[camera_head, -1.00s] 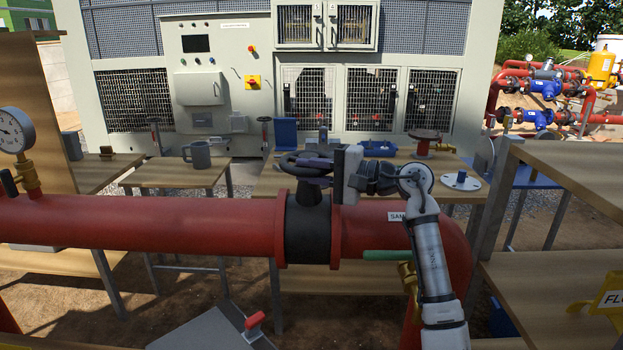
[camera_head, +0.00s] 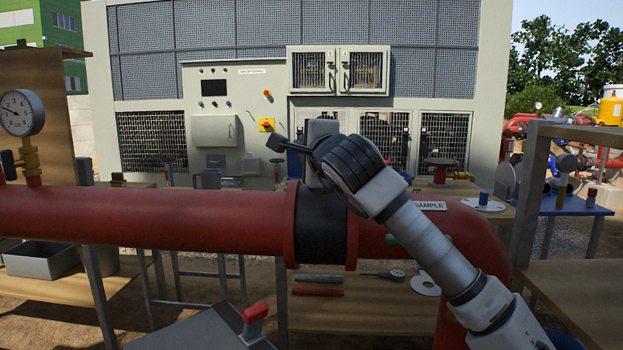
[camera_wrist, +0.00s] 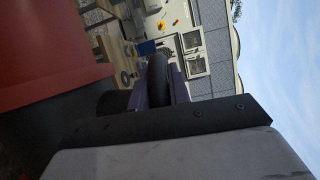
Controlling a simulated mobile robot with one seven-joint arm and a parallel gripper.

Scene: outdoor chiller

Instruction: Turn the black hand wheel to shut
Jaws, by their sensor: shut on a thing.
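The black hand wheel (camera_wrist: 157,76) shows in the wrist view as a dark curved rim between the two purple fingers of my gripper (camera_wrist: 159,88). The fingers are shut on this rim. In the head view my arm and wrist cover most of the wheel, so its turn angle cannot be told. Below it, the black valve body (camera_head: 320,228) sits between red flanges in the pipe. My wrist is right above the valve body, with my forearm reaching in from the lower right.
The red pipe (camera_head: 150,218) runs across the front, with a pressure gauge (camera_head: 21,113) at the left. A table with tools (camera_head: 318,292) stands low behind it. A wooden shelf frame (camera_head: 565,128) closes the right side. The chiller cabinet (camera_head: 232,80) fills the back.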

